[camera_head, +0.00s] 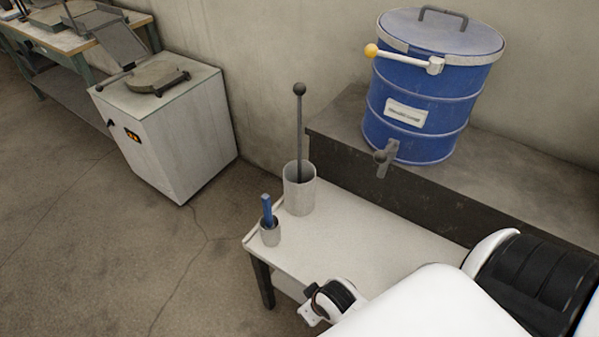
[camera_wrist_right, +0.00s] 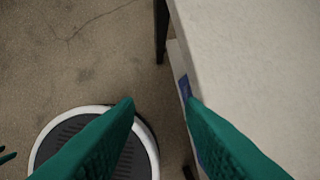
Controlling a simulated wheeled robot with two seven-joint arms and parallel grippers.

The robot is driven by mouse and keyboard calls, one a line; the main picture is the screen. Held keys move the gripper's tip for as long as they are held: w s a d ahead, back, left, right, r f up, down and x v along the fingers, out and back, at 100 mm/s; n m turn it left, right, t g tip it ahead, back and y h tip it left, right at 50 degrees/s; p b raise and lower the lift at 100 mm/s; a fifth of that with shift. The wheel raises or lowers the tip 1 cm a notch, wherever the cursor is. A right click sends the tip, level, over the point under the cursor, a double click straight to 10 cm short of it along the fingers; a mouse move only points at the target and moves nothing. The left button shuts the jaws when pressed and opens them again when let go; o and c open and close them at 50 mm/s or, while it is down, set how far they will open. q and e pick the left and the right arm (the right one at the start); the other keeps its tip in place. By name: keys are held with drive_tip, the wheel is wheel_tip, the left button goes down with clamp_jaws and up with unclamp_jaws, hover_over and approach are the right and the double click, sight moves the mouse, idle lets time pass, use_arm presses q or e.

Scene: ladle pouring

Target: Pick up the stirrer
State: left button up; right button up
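The stirrer (camera_head: 299,130) is a dark rod with a round knob on top. It stands nearly upright in a pale cylindrical container (camera_head: 300,197) at the far left part of the white table (camera_head: 378,248); its lower end is hidden inside. My right gripper (camera_wrist_right: 162,104) shows in the right wrist view with its green fingers apart and nothing between them. It is over the table's edge and the floor, away from the stirrer. A small dark green shape at that view's left edge may be part of my left gripper, too little to read.
A blue drum (camera_head: 428,90) with a tap sits on a dark raised bench (camera_head: 335,125) behind the table. A white cabinet (camera_head: 175,135) stands left, with open floor between.

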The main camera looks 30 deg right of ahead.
drive_tip(key=w+d+r+m+t, duration=0.1)
drive_tip(key=w+d+r+t, duration=0.2)
drive_tip(key=w+r, duration=0.35)
drive_tip(key=w+d+r+m+t, duration=0.1)
drive_tip(key=w+d+r+t, duration=0.2)
drive_tip(key=w+r, duration=0.35)
drive_tip(key=m+t+h, duration=0.2)
drive_tip(key=t+h, duration=0.2)
drive_tip(key=t, duration=0.4)
approach(300, 123)
drive_tip(key=p+x, duration=0.1)
drive_tip(key=x, duration=1.1)
drive_tip(key=shift+s, duration=0.1)
drive_tip(key=shift+w+d+f, duration=0.1)
drive_tip(key=shift+w, duration=0.2)
use_arm(q)
drive_tip(key=shift+w+d+r, duration=0.15)
drive_tip(key=shift+w+r, duration=0.1)
drive_tip(key=shift+r, duration=0.4)
use_arm(e)
drive_tip(key=shift+s, duration=0.1)
drive_tip(key=shift+c, duration=0.4)
clamp_jaws()
